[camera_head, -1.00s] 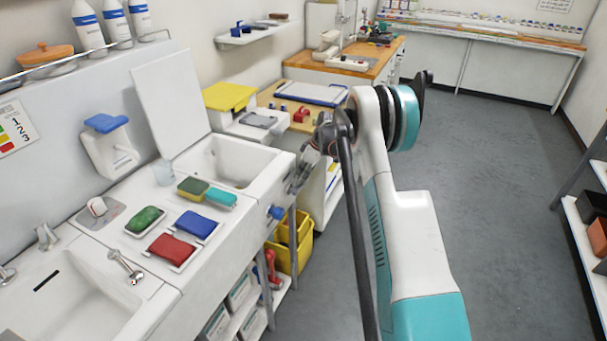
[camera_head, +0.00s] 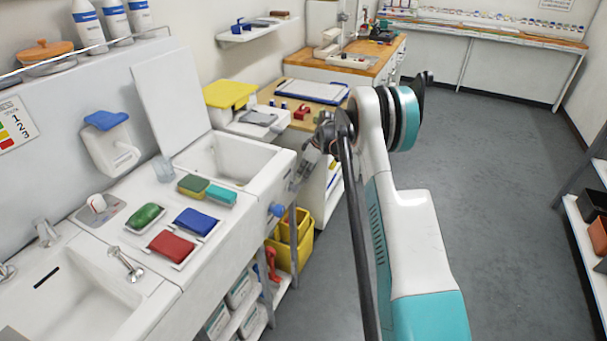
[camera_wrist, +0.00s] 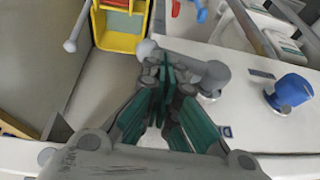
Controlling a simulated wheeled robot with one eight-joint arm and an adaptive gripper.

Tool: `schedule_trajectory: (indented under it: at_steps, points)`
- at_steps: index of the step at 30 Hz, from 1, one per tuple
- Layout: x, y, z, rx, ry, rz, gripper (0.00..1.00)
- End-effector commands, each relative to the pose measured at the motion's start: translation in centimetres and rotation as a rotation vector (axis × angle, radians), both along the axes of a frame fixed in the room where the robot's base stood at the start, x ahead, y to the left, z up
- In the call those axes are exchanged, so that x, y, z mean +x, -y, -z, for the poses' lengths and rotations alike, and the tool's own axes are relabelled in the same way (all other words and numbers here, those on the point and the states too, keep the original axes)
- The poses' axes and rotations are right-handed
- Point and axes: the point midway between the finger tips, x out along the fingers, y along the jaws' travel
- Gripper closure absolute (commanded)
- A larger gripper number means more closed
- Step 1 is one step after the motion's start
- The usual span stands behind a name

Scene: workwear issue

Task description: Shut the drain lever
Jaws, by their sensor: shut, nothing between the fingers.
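In the wrist view, a grey lever (camera_wrist: 210,72) with a rounded end runs across the white front panel of the sink unit, just beyond my fingertips. I take it for the drain lever. My gripper (camera_wrist: 165,82) is shut and empty, its dark green finger pads together beside the lever. I cannot tell whether they touch it. In the head view my gripper (camera_head: 303,172) is at the right front corner of the sink unit (camera_head: 262,190), where the lever is hard to make out. A blue knob (camera_wrist: 291,91) sits on the same panel; it also shows in the head view (camera_head: 277,210).
A yellow bin (camera_head: 300,250) stands below the sink unit's right end; it also shows in the wrist view (camera_wrist: 118,42). Red and blue sponges (camera_head: 171,246) lie on the sink top. A shelf (camera_head: 585,240) stands at the right. The floor between is clear.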

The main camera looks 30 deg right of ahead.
Motion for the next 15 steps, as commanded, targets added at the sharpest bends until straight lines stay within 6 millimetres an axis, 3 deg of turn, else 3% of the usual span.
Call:
schedule_trajectory:
  at_steps: [9, 15]
  points:
    - [0.2, 0.3, 1.1, 0.0, 0.0, 0.0, 1.0]
    - [0.3, 0.4, 2.2, 0.106, -0.082, -0.001, 1.0]
